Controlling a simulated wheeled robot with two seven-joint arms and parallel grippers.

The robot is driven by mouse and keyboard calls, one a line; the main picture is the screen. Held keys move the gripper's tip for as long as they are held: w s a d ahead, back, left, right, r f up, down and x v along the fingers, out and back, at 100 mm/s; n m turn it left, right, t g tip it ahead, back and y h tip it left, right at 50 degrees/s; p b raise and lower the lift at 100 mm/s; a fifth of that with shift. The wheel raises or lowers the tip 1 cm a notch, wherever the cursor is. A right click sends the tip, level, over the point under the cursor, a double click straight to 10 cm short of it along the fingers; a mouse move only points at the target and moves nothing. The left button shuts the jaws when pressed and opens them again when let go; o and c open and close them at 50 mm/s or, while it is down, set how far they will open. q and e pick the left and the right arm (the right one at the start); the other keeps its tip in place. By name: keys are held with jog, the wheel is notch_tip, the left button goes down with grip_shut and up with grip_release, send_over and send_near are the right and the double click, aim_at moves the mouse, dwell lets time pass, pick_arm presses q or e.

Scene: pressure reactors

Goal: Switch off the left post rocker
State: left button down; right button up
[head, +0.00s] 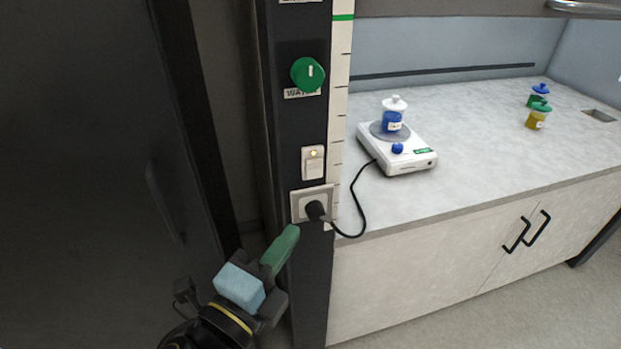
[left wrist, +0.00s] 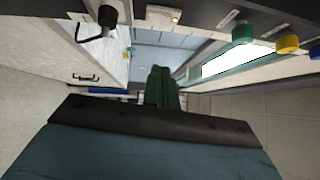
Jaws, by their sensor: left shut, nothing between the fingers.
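The left post rocker (head: 313,163) is a white switch on the dark post, with a small lit amber lamp at its top. It also shows at the top of the left wrist view (left wrist: 162,17). My left gripper (head: 284,247) is shut and empty, its green fingers together. In the head view it is below and left of the rocker, apart from it, lower than the socket. The shut fingers also show in the middle of the left wrist view (left wrist: 161,88). My right gripper is in neither view.
Below the rocker, a black plug (head: 315,211) sits in a wall socket (head: 299,207); its cable runs to a white stirrer hotplate (head: 404,157) carrying a blue bottle (head: 393,115). A green water knob (head: 307,74) is above. A dark panel (head: 80,170) stands left.

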pick_arm(q)
send_near(322, 165)
jog(key=w+d, duration=0.1)
jog(key=d, duration=0.3)
jog(key=shift+w+a+r+p, duration=0.15)
jog(key=shift+w+a, duration=0.1)
jog(key=shift+w, duration=0.45)
jog(key=shift+w+a+p, duration=0.15)
jog(key=shift+w+a, duration=0.05)
jog(key=shift+w, duration=0.5)
jog(key=shift+w+a+r+p, duration=0.15)
jog(key=shift+w+a, duration=0.1)
jog(key=shift+w, duration=0.45)
